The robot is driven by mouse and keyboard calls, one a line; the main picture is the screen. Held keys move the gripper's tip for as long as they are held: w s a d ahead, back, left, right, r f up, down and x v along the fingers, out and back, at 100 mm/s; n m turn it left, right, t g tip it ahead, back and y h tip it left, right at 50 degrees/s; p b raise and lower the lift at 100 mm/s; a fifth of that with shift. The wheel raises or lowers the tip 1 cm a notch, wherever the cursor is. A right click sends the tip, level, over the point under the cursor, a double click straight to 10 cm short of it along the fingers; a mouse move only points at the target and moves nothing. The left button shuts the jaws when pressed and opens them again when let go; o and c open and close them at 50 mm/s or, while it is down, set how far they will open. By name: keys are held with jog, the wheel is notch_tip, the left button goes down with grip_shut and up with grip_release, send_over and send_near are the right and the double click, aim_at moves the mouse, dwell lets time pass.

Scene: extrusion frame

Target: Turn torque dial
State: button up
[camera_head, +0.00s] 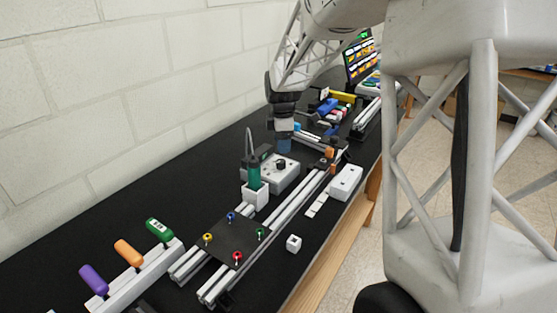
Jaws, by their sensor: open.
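The torque dial is the small black knob (281,165) on top of a low white box (283,182) beside the extrusion frame. My gripper (284,149) hangs pointing down, just above and a little behind the knob in the picture. Its bluish fingers look small and close together here, and nothing is seen held in them. I cannot tell whether they touch the knob. A green and dark powered screwdriver (253,174) stands upright in a white holder (255,196) left of the white box, its cable rising beside my gripper.
The extrusion rails (262,230) carry a dark plate (232,243) with several coloured knobs. A rack with purple, orange and green handles (128,252) is at the lower left. A white block (346,182) and small cube (294,243) lie right. A brick wall borders the left.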

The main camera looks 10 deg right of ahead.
aim_at(281, 161)
jog(key=shift+w+f+n, duration=0.3)
jog(key=shift+w+f, duration=0.25)
jog(key=shift+w, duration=0.3)
jog(key=shift+f, duration=3.9)
jog(key=c, duration=0.9)
